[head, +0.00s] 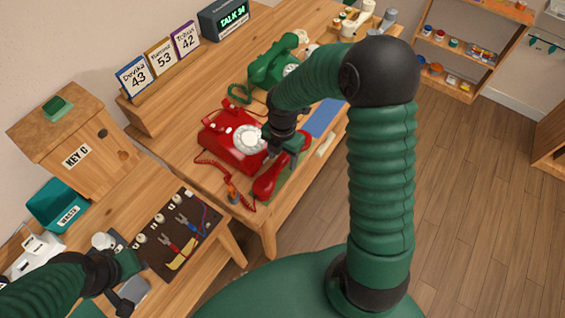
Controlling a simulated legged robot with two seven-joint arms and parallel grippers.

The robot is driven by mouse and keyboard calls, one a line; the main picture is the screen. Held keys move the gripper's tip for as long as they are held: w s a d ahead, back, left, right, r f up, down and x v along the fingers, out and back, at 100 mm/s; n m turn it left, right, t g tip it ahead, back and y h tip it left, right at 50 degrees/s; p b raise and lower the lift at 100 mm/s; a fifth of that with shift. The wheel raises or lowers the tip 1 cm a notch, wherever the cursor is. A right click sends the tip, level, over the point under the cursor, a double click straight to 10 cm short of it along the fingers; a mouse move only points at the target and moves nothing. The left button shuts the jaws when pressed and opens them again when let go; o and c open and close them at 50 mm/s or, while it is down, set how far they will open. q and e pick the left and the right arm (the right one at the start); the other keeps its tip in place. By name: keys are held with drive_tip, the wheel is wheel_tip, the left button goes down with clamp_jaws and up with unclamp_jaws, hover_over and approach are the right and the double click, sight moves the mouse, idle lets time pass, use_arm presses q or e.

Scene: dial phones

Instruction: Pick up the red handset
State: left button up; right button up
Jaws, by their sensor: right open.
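The red phone (226,141) stands on the wooden table, its pale dial facing up. The red handset (266,184) lies off the phone, near the table's front edge, on or beside a green patch. My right gripper (276,156) is open, pointing down over the handset's upper end, which it partly hides. I cannot tell whether its fingers touch the handset. My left gripper (127,281) is at the lower left, over the nearer bench and far from the handset; its jaw opening is unclear.
A green phone (273,66) stands farther back. A small orange-handled tool (232,190) lies left of the handset, by the red cord. A dark tool mat (178,235) covers part of the nearer bench. A blue sheet (323,119) lies right of the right gripper. Number cards (160,57) stand behind.

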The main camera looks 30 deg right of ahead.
drive_tip(key=shift+d+f, duration=0.25)
drive_tip(key=shift+f, duration=0.05)
drive_tip(key=shift+c, duration=0.2)
drive_tip(key=shift+a, duration=0.15)
clamp_jaws()
drive_tip(key=shift+r, duration=0.15)
